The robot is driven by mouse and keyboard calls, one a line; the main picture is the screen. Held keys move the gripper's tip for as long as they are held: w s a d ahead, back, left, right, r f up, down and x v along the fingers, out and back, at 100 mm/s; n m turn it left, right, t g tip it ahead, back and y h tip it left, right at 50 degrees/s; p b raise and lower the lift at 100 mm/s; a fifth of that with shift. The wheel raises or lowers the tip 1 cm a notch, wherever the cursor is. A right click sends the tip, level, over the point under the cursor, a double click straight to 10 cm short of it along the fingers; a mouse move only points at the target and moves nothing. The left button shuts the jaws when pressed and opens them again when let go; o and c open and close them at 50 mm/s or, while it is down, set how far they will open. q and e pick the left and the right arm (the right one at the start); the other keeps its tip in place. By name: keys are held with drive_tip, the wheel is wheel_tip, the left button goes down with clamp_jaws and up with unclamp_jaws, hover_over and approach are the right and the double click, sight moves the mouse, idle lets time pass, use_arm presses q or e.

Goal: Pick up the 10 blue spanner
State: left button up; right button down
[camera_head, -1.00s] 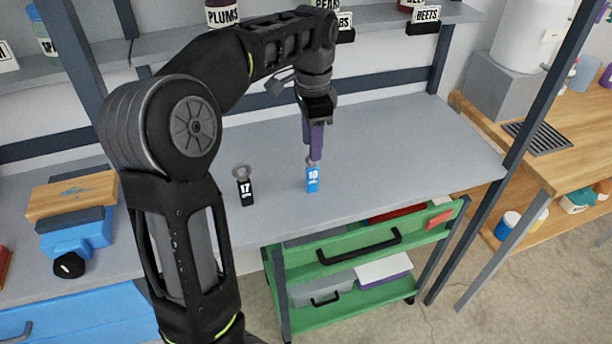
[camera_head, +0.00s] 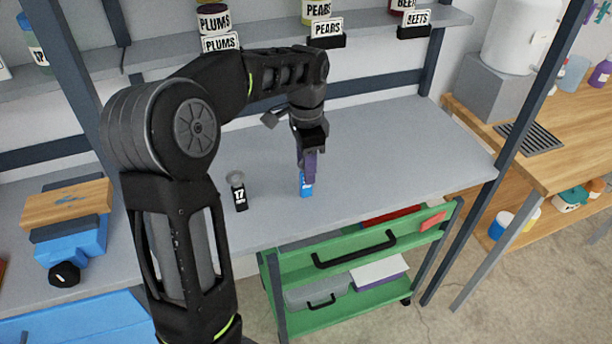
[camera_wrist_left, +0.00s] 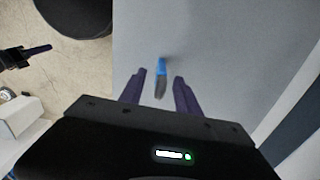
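The blue 10 spanner (camera_head: 306,190) stands near the front of the grey worktop, its upper part hidden behind the fingers of my left gripper (camera_head: 308,178) in the head view. In the left wrist view, the spanner (camera_wrist_left: 161,66) shows its blue end and a grey shaft between the two purple fingers of my left gripper (camera_wrist_left: 159,76). The fingers are open, with a gap visible on each side of the spanner. My right gripper (camera_wrist_left: 30,54) shows small at the left edge of the wrist view; whether it is open is unclear.
A black 17 spanner (camera_head: 239,195) stands to the left of the blue one. A blue clamp-like tool with a wooden block (camera_head: 68,203) lies farther left. A green drawer cart (camera_head: 345,263) is below the worktop edge. The worktop right of the gripper is clear.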

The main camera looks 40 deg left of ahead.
use_arm(q)
wheel_tip(320, 180, down, 2)
drive_tip(key=shift+f, duration=0.1)
drive_tip(key=shift+c, duration=0.5)
clamp_jaws()
idle(0.5)
